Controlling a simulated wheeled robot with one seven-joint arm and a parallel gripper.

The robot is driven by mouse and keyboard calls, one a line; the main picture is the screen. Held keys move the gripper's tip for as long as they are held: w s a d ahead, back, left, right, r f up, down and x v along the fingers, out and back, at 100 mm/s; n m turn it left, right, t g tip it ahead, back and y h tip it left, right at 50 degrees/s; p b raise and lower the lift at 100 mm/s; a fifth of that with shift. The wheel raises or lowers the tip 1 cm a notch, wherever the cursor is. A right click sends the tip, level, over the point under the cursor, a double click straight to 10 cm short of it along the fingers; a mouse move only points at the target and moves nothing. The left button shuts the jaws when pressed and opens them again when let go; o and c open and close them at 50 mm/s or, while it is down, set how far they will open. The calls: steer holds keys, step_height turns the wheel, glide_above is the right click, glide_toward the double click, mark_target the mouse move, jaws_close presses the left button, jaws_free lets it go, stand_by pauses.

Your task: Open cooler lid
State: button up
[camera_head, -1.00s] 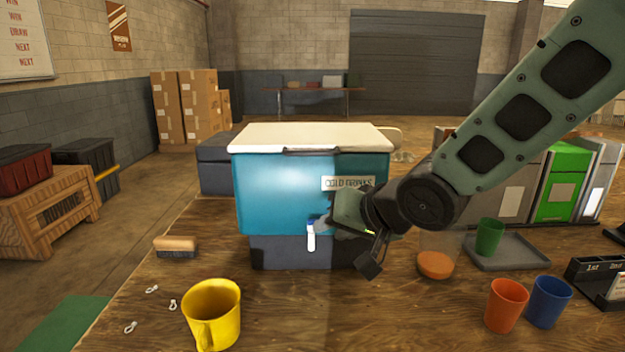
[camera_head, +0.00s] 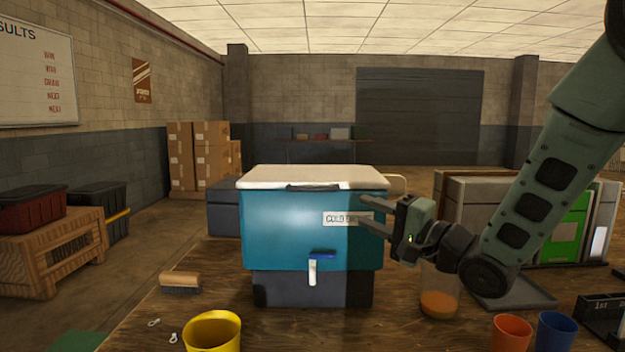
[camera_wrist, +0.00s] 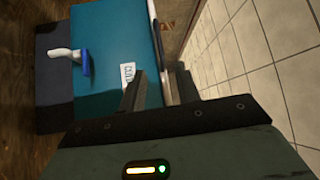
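The teal cooler (camera_head: 290,230) stands on a dark base on the wooden table. Its white lid (camera_head: 315,174) is down, with a dark handle (camera_head: 313,187) at the front edge. A white tap with a blue lever (camera_head: 321,256) is low on its front. My gripper (camera_head: 366,212) is open and empty, pointing left at the cooler's front right, over the end of the label. In the wrist view, the open fingers (camera_wrist: 161,85) stand either side of the lid's pale edge (camera_wrist: 154,35). I cannot tell whether they touch the cooler.
A clear container with orange contents (camera_head: 439,303) is below my arm. Yellow (camera_head: 212,332), orange (camera_head: 511,334) and blue (camera_head: 556,332) cups are near the front. A brush (camera_head: 180,282) lies left of the cooler. The space above the lid is clear.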

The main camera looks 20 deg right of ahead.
mark_target(315, 190)
steer(key=p+x, duration=0.2)
steer(key=x, duration=0.6)
steer(key=p+x, duration=0.3)
steer(key=x, duration=0.5)
steer(key=shift+f, duration=0.2)
jaws_close()
